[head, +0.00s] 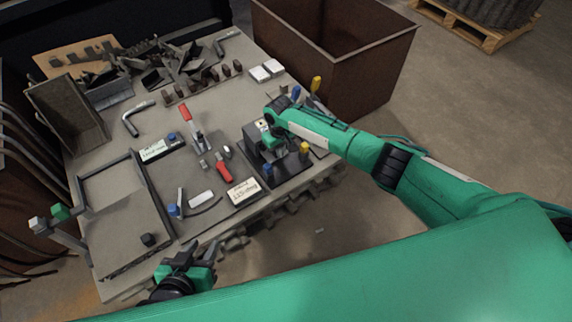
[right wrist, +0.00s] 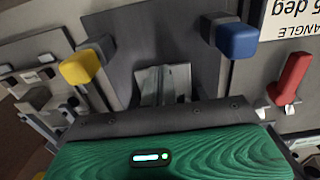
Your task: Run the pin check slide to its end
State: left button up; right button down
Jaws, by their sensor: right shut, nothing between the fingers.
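A dark fixture (head: 287,172) stands at the table's front right, with a yellow knob (head: 304,148) and a blue knob (head: 267,169). In the right wrist view the yellow knob (right wrist: 80,67) is at left and the blue knob (right wrist: 237,40) at right. My right gripper (head: 266,143) is over this fixture, shut and empty; its fingers (right wrist: 163,84) show between the knobs. Whether they touch the fixture I cannot tell. I cannot tell which part is the pin check slide. My left gripper (head: 192,250) is open and empty, off the table's front edge.
A label plate (head: 243,190) and a red-handled clamp (head: 223,172) lie left of the fixture. Scrap metal (head: 175,62) lies at the back. A rusty bin (head: 345,62) stands behind right.

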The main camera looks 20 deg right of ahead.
jog(key=shift+r, duration=0.15)
jog(key=shift+s+d+p, duration=0.25)
jog(key=shift+s+p, duration=0.35)
jog(key=shift+p, duration=0.45)
notch_tip(320, 180, up, 8)
jog(key=p, duration=0.8)
